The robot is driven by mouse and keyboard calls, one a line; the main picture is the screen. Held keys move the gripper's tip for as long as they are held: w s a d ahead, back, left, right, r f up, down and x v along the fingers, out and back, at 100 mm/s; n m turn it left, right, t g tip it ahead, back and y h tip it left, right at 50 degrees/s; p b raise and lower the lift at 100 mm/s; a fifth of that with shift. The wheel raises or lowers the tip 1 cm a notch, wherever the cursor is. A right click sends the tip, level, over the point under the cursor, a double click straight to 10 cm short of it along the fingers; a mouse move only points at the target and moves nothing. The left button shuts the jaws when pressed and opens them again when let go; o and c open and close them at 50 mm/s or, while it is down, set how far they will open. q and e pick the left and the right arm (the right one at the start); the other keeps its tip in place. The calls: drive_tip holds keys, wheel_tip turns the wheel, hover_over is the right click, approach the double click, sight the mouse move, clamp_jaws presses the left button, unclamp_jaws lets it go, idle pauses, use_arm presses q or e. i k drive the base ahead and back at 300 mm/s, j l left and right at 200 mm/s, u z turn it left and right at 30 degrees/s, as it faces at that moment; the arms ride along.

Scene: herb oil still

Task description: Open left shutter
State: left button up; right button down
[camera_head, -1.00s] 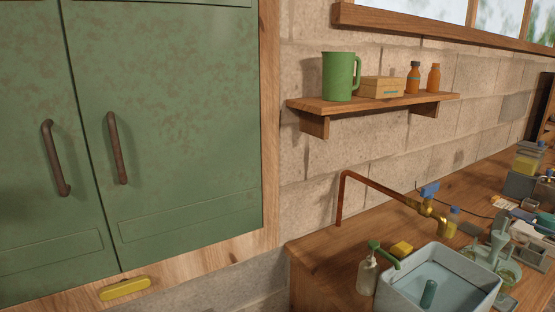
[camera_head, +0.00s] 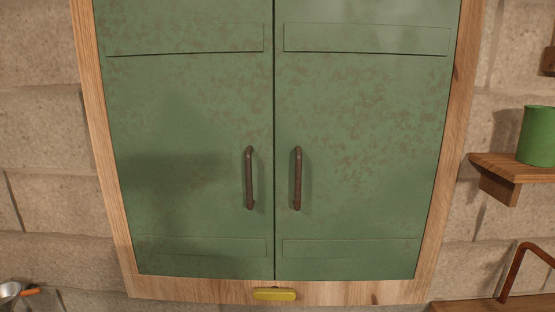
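The left shutter (camera_head: 185,120) is a worn green panel, closed, in the left half of a wooden frame (camera_head: 105,170). Its brown bar handle (camera_head: 249,178) stands upright near its right edge. The right shutter (camera_head: 365,120) is closed beside it, with a matching handle (camera_head: 297,178) near the centre seam. A yellow latch-like piece (camera_head: 274,294) lies level on the frame's bottom rail, below the seam. Neither of my grippers is in view.
A wooden shelf (camera_head: 505,168) with a green mug (camera_head: 538,136) juts from the block wall at the right. A copper pipe (camera_head: 512,272) rises from a wooden counter (camera_head: 470,306) at the lower right. A metal vessel (camera_head: 10,292) shows at the lower left.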

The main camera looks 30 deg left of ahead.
sight(188, 84)
drive_tip(key=u, duration=1.35)
